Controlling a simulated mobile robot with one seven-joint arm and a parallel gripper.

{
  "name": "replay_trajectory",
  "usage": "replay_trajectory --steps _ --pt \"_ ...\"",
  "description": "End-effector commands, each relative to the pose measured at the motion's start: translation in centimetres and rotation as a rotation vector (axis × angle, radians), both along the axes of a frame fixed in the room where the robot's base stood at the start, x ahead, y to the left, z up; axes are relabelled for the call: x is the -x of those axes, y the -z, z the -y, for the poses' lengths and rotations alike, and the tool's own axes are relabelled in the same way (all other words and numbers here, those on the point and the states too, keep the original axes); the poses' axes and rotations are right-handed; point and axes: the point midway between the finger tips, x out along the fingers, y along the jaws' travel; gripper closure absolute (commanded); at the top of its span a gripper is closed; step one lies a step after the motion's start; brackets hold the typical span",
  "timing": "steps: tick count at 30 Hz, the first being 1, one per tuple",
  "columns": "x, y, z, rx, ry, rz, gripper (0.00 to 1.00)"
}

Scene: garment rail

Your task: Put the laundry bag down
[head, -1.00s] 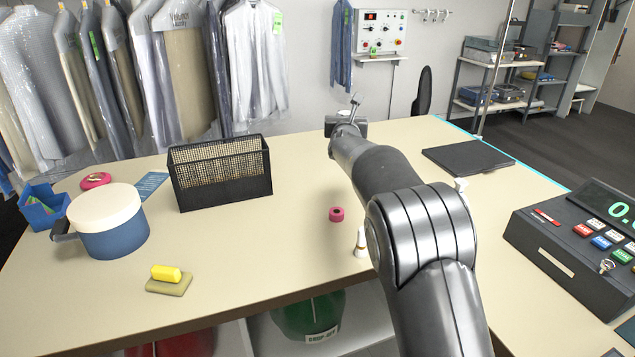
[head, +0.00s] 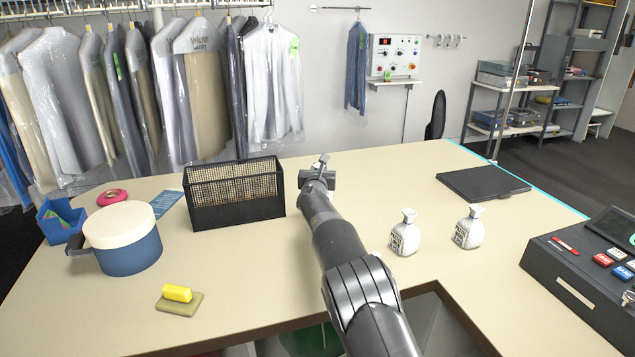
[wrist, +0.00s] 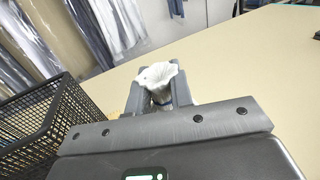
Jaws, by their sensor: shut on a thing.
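My gripper (wrist: 157,98) is shut on a white, crumpled, flared piece of cloth (wrist: 158,74), which looks like the gathered neck of the laundry bag. Its lower part is hidden behind the gripper in the wrist view. In the head view my gripper (head: 320,168) is over the far part of the beige table (head: 130,290), right of the black mesh basket (head: 236,208). The held bag cannot be made out there. I cannot tell whether it touches the table.
Two white sack-like items with labels, one left (head: 405,233) and one right (head: 468,228), stand right of my arm. A blue pot (head: 130,250), yellow block (head: 177,293) and blue bin (head: 62,222) are left. A black flat pad (head: 483,182) lies right. The table between pad and gripper is clear.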

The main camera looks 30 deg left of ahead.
Motion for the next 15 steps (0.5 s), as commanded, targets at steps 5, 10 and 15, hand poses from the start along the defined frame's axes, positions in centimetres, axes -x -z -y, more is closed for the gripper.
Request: replay_trajectory --steps 5,10,15 --pt "0.1 0.9 -0.7 0.0 0.0 -0.001 1.0" --pt "0.1 3.4 -0.6 0.001 0.0 -0.001 1.0" --pt "0.1 4.3 -0.6 -0.001 -0.001 0.001 1.0"
